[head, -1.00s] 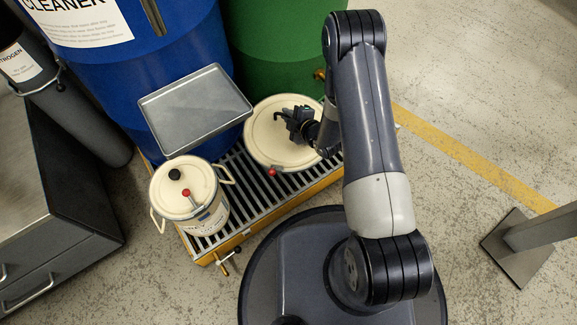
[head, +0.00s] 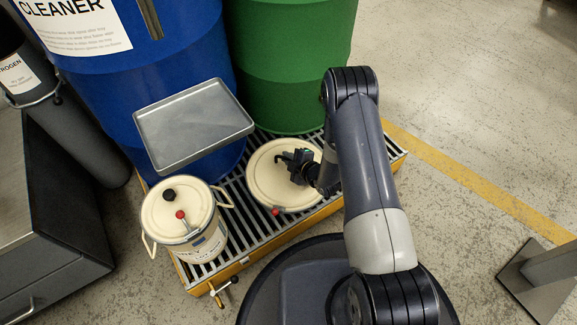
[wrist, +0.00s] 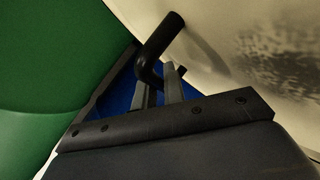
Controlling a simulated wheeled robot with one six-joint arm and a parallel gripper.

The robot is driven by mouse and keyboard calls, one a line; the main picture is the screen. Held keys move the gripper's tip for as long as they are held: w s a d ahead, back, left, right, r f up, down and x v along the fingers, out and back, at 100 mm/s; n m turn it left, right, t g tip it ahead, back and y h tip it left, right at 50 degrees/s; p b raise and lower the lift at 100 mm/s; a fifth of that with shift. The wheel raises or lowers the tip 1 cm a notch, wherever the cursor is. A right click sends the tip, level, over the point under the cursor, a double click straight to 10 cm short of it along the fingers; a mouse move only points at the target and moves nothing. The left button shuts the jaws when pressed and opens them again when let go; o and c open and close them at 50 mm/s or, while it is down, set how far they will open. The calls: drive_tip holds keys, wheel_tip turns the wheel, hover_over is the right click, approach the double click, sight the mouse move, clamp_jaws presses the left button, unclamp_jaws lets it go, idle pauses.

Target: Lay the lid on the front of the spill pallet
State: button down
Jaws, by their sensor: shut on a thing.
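The lid (head: 265,185) is a round cream disc with a red knob at its near edge. It is over or on the grating of the spill pallet (head: 262,242), in front of the green drum; I cannot tell whether it touches the slats. My gripper (head: 292,160) is above the lid's right half, shut on its black handle. In the wrist view the bent black handle (wrist: 152,55) rises between the fingers, with the lid's cream face (wrist: 225,40) behind it. The fingers partly hide the handle in the head view.
A cream pail (head: 205,243) with black and red knobs stands on the pallet's left end. A grey tray (head: 192,125) juts out before the blue drum (head: 150,75). The green drum (head: 290,60) stands behind the lid. A valve handle (head: 222,290) sticks out in front.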

wheel_tip(320, 180, down, 3)
drive_tip(key=shift+f+b, duration=0.1)
drive_tip(key=shift+b, duration=0.55)
drive_tip(key=c, duration=1.5)
unclamp_jaws()
drive_tip(key=shift+s+d+r, duration=0.15)
drive_tip(key=shift+r, duration=0.05)
drive_tip(key=p+v, duration=0.5)
drive_tip(key=v, duration=0.6)
drive_tip(key=shift+s+d+r, duration=0.15)
drive_tip(key=shift+s, duration=0.05)
